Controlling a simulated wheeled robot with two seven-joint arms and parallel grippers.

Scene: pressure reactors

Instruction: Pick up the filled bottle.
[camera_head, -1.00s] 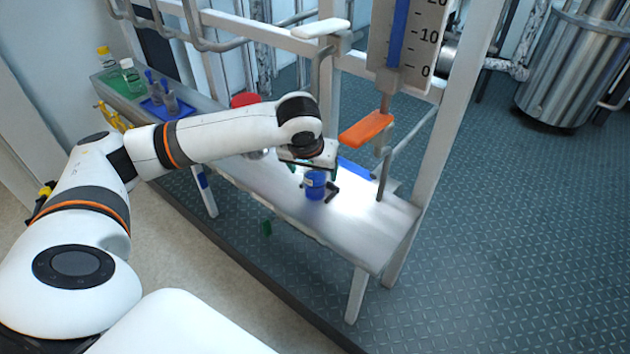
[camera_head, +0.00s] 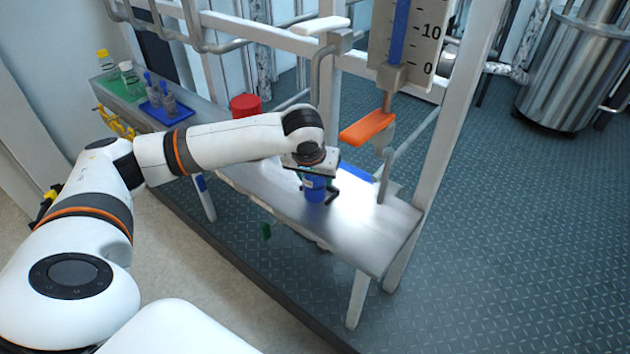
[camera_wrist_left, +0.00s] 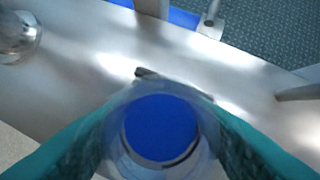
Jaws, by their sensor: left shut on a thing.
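The bottle with blue contents (camera_head: 316,190) is on or just above the metal bench, below the orange lever. My left gripper (camera_head: 318,183) reaches down over it from above and is shut on it. In the left wrist view the bottle's round blue top (camera_wrist_left: 160,127) sits between my two teal fingers, seen from above, with a clear rim around it. Whether the bottle's base touches the bench is hard to tell. My right gripper is not in view.
The metal bench (camera_head: 345,235) is mostly clear around the bottle. An orange lever (camera_head: 367,128) and a vertical post stand close behind. A red container (camera_head: 244,106), a blue tray (camera_head: 166,117) and a green mat (camera_head: 128,92) with bottles are further left.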

